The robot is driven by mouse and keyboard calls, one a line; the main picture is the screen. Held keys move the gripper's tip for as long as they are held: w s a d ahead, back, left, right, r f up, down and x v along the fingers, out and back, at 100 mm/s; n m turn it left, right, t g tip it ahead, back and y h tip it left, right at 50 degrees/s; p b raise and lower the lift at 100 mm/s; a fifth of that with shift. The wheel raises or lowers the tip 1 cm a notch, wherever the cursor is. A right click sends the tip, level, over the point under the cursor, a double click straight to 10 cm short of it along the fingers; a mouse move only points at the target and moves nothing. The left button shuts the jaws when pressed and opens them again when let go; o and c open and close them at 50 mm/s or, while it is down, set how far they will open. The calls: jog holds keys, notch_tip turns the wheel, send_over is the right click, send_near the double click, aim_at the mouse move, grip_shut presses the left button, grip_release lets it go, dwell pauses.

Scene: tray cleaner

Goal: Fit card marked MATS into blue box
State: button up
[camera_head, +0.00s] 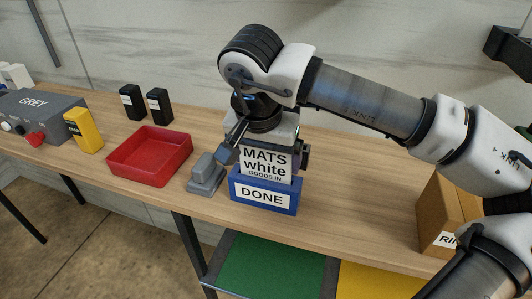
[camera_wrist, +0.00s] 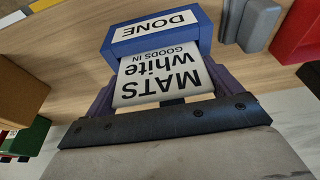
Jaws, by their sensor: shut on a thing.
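The white card marked "MATS white GOODS IN" (camera_head: 265,163) is upright in the head view. My gripper (camera_head: 272,150) is shut on it from above, with one finger at each side edge. The blue box (camera_head: 235,196), labelled DONE, stands on the table right below. The card's lower edge is at the box's top, just below the "GOODS IN" line. In the wrist view the card (camera_wrist: 165,75) sits between my fingers (camera_wrist: 165,88) and reaches the rim of the blue box (camera_wrist: 203,28). How far its lower end goes inside is hidden.
A grey block-shaped fixture (camera_head: 206,175) stands close left of the box, then a red tray (camera_head: 150,168). A yellow carton (camera_head: 84,131), black cartons (camera_head: 132,102) and a grey unit (camera_head: 35,117) are farther left. A brown box (camera_head: 440,215) stands right. The wooden table between is clear.

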jog(key=shift+f, duration=0.1)
jog(key=o, duration=0.7)
jog(key=shift+r, duration=0.35)
jog(key=v, duration=1.1)
jog(key=shift+s+r+b, duration=0.2)
jog(key=shift+r+b, duration=0.1)
jog(key=shift+r, duration=0.05)
jog(key=shift+s+f, duration=0.1)
